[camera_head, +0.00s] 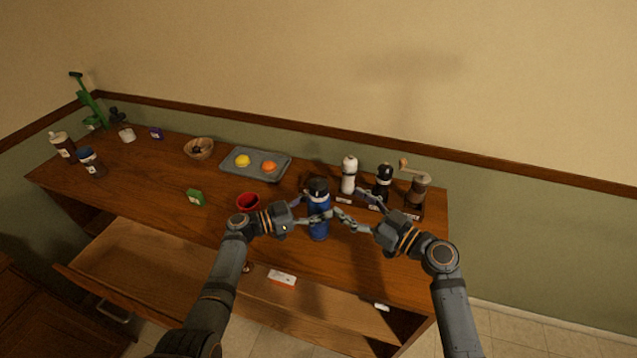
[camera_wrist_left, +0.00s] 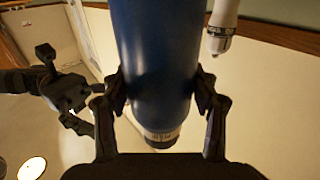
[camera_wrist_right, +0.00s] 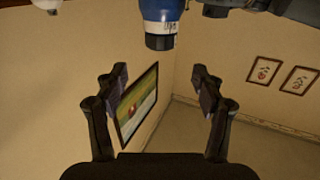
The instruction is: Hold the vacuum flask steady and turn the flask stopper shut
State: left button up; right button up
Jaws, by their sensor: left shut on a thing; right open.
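The blue vacuum flask (camera_head: 319,231) stands upright near the front of the counter, with its black flask stopper (camera_head: 318,186) on top. My left gripper (camera_head: 312,218) is shut around the flask's body. In the left wrist view its fingers press both sides of the blue flask (camera_wrist_left: 158,65), and the dark stopper (camera_wrist_left: 162,138) shows beyond them. My right gripper (camera_head: 350,208) is open and empty, just right of the flask. In the right wrist view the stopper (camera_wrist_right: 160,40) lies outside the open fingers (camera_wrist_right: 158,90). I cannot tell how tightly the stopper sits.
A white mill (camera_head: 349,174), a black mill (camera_head: 383,180) and a brown grinder (camera_head: 417,189) stand close behind my right gripper. A red bowl (camera_head: 248,202) is left of the flask. A grey tray (camera_head: 255,164) holds fruit at the back. An open drawer (camera_head: 150,262) juts out in front.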

aim_at(318, 182)
jog(key=x, duration=1.1)
jog(key=c, duration=1.2)
jog(key=shift+n+g+y, duration=1.2)
jog(key=shift+n+g, duration=0.4)
jog(key=shift+g, duration=0.6)
jog(key=shift+n+g+y, duration=0.9)
jog(key=shift+n+g, duration=0.4)
jog(key=shift+g, duration=0.6)
jog(key=o, duration=1.2)
